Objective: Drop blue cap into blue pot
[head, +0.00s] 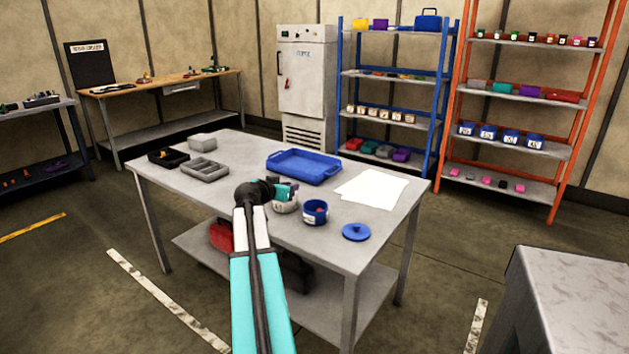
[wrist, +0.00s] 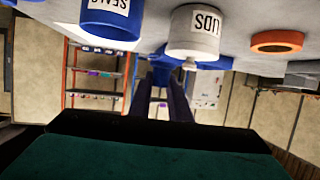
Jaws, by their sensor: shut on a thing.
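In the wrist view the blue pot (wrist: 110,20) has a white label and hangs upside down at the top. My gripper (head: 291,190) is above the white pot (head: 285,207), to the left of the blue pot. In the wrist view its dark fingers (wrist: 167,95) are close together. It is shut on a small blue piece, seemingly the blue cap (head: 294,187), which is mostly hidden by the fingers. The white pot (wrist: 195,32) also shows in the wrist view.
A blue lid (head: 356,233) lies on the table right of the blue pot. A blue tray (head: 303,176) and white paper (head: 371,188) lie behind. Grey and black bins (head: 205,171) stand at the left. An orange ring (wrist: 277,42) shows in the wrist view.

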